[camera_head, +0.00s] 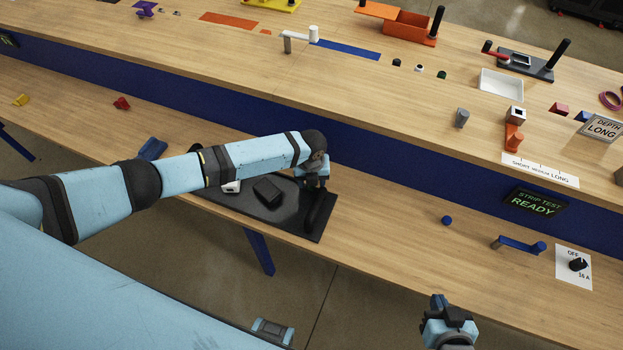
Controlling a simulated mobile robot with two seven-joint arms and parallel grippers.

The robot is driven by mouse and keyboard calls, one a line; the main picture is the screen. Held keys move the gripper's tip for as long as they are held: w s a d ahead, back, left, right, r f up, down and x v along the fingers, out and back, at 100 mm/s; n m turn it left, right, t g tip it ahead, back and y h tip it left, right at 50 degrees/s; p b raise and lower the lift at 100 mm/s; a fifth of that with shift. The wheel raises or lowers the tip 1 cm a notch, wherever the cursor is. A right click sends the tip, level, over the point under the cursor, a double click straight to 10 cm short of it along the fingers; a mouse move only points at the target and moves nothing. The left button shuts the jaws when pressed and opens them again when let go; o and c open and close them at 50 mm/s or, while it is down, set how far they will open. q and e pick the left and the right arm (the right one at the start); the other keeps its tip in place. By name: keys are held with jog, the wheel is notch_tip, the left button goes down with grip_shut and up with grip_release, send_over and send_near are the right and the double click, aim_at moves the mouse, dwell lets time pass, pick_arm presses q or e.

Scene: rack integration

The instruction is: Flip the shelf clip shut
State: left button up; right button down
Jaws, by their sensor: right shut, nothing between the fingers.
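A black base plate (228,200) lies on the lower shelf, with a dark block (268,192), a small white part (231,187) and a thick black bar or handle (319,212) on it. This looks like the shelf clip, but my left arm covers part of it, so I cannot tell whether it is open or shut. My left gripper (319,182) is over the plate's right end, close to the black bar. Its fingers are mostly hidden, and contact is unclear. My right gripper (438,303) is shut and empty, in front of the lower shelf, well right of the plate.
A blue lever (518,244), a blue ball (446,220) and a dial on a white card (574,265) are to the right on the lower shelf. The upper bench (400,110) overhangs behind and holds a similar black fixture (524,65). The shelf between plate and ball is clear.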

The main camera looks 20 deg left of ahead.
pick_arm(q)
notch_tip(320, 180, up, 14)
jog(key=shift+b, duration=0.35)
jog(key=shift+f, duration=0.1)
dwell(0.4)
jog(key=s+d+f+n+t+h+p, duration=0.2)
jog(key=s+d+f+n+t+h, duration=0.35)
jog(key=s+d+n, duration=0.6)
jog(key=s+a+n+t+y, duration=0.2)
jog(key=s+a+n+t, duration=0.3)
jog(key=s+a+n, duration=0.7)
jog(key=n, duration=0.5)
jog(key=shift+s+a+r+p, duration=0.15)
jog(key=shift+s+r+p, duration=0.15)
jog(key=shift+s, duration=0.1)
jog(key=shift+t, duration=0.25)
